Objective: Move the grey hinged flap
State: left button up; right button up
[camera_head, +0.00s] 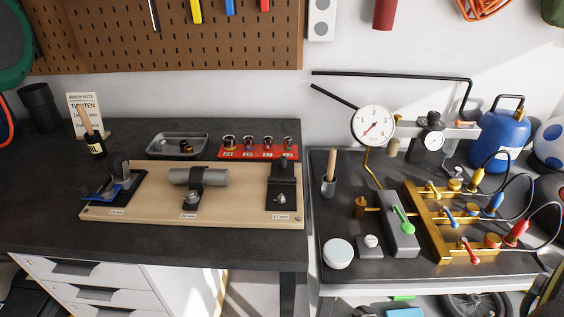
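I cannot make out for certain which piece is the grey hinged flap. A wooden board (235,213) on the left dark bench carries three labelled fixtures. The left fixture (112,185) has a blue part and a dark grey upright piece. The middle fixture holds a grey cylinder (185,177) lying across a black bracket. The right fixture (283,185) is a black bracket with an upright plate and a bolt. On the right bench a grey block (399,238) carries a green lever (403,218). Neither of my grippers is in view.
A red socket rack (258,153) and a metal tray (177,144) lie behind the board. A round gauge (373,126), brass manifold (437,229) with cables and blue canister (500,140) crowd the right bench. A gap separates the benches. The left bench's far-left top is mostly clear.

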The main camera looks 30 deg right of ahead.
aim_at(281, 169)
jog(key=u, duration=0.15)
jog(key=k, duration=0.2)
jog(key=z, duration=1.2)
jog(key=i, duration=0.5)
